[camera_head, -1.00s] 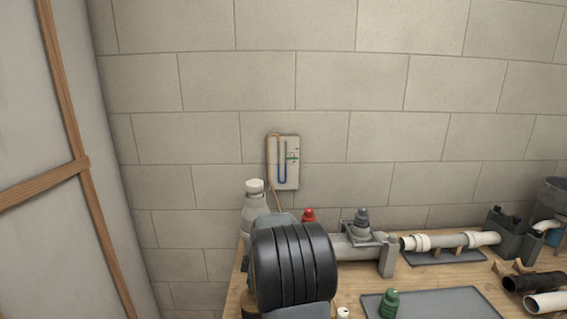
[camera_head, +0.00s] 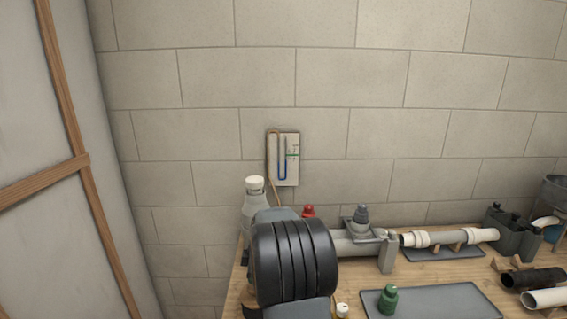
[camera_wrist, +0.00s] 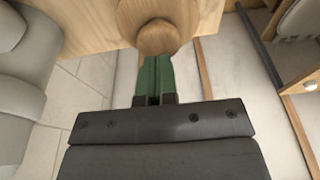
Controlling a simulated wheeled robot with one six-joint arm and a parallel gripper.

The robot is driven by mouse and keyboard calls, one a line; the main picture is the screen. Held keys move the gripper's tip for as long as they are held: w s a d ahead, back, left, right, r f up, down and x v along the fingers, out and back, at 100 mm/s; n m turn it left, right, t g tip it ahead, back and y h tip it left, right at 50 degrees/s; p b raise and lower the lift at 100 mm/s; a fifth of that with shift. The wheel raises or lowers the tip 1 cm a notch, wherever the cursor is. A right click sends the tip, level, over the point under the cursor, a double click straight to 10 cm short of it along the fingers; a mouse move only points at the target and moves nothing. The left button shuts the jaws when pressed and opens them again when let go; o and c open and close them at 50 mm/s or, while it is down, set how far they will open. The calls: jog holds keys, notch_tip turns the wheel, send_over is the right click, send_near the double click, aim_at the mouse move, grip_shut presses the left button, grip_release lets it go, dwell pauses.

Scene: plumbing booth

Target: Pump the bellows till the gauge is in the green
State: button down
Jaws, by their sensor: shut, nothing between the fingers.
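The gauge (camera_head: 284,159) is a white panel on the block wall with a U-shaped tube, blue liquid and a green mark. Its exact liquid level is too small to read. My gripper is not visible in the head view, where my dark arm joint covers the table's left part. In the wrist view my gripper (camera_wrist: 155,80) has its green fingers shut together and empty. Their tips are at a round wooden knob (camera_wrist: 158,36) beside a wooden board; I cannot tell whether they touch it. I cannot make out the bellows' body.
On the wooden table (camera_head: 428,268) stand a white-capped bottle (camera_head: 254,205), a red-capped item (camera_head: 309,211), a green bottle (camera_head: 388,299) on a grey mat (camera_head: 450,300), and a grey pipe fitting (camera_head: 361,222). White pipes (camera_head: 450,238) lie right. A framed panel (camera_head: 40,150) stands left.

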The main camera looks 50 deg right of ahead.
jog(key=shift+f+b, duration=1.45)
jog(key=shift+f, duration=0.45)
jog(key=shift+r, duration=0.15)
jog(key=shift+r+p, duration=1.45)
jog(key=shift+r, duration=0.6)
jog(key=shift+f, duration=0.15)
